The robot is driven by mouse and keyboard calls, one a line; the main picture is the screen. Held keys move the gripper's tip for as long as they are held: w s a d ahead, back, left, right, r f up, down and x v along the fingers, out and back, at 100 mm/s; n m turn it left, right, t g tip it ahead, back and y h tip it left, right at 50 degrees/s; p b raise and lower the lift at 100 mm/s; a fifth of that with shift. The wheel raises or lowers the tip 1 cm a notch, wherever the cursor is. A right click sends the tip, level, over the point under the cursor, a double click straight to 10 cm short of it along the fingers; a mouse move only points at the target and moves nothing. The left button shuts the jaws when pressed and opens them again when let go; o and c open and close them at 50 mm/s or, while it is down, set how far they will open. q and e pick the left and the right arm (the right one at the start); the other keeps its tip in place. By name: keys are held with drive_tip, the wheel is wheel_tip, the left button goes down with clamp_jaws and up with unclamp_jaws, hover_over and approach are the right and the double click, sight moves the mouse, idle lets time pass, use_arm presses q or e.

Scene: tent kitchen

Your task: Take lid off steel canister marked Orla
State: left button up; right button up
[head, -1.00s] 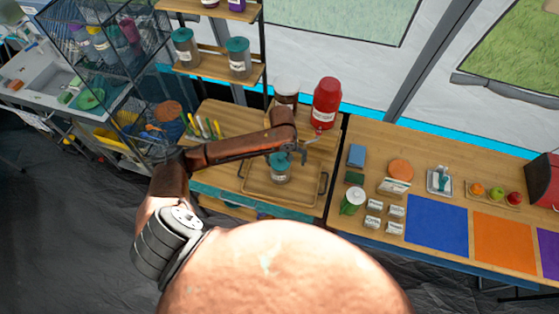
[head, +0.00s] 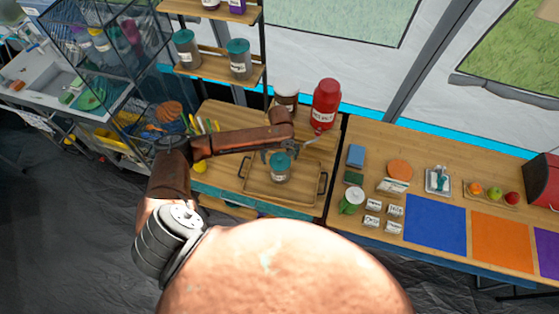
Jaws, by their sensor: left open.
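A steel canister (head: 280,175) with a teal lid (head: 280,160) stands upright on a wooden tray (head: 258,191) on the middle table. Its label is too small to read. The lid sits on the canister. My left gripper (head: 283,152) is open just behind and above the lid, with its fingers spread to either side. I cannot tell whether they touch the lid. Two similar teal-lidded canisters, one at the left (head: 187,50) and one at the right (head: 240,62), stand on the shelf behind; their labels are unreadable too. My right gripper is not in view.
The right table holds a green-and-white container (head: 351,200), small labelled boxes, and a blue mat (head: 436,226). A wire rack (head: 100,60) stands at left.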

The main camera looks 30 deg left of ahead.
use_arm(q)
drive_tip(key=shift+s, duration=0.1)
drive_tip(key=c, duration=1.4)
